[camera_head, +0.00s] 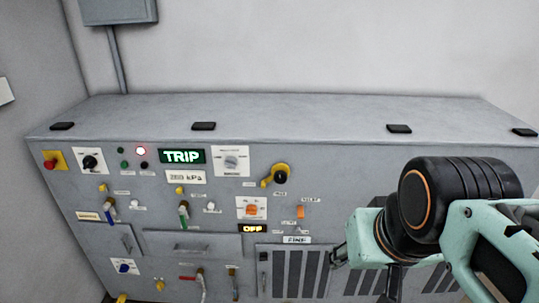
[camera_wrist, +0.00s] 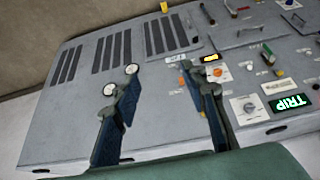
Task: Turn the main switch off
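The grey cabinet carries several switches, and their small labels are too small to read, so I cannot tell for sure which is the main switch. A yellow and black rotary handle (camera_head: 277,175) sits right of centre. An orange knob on a white plate (camera_head: 251,208) sits below it, over a lit display reading OFF (camera_head: 252,229); this knob also shows in the wrist view (camera_wrist: 217,72). A black rotary knob (camera_head: 90,162) is at the upper left, a blue one (camera_head: 123,267) at the lower left. My gripper (camera_wrist: 165,100) is open and empty, right of these controls.
A lit TRIP sign (camera_head: 181,156) and a grey selector (camera_head: 231,161) are on the upper panel. A red button on yellow (camera_head: 54,160) is at the far left. Vent slots (camera_head: 295,270) fill the lower right. The cabinet's top (camera_head: 300,115) holds only small black pieces.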

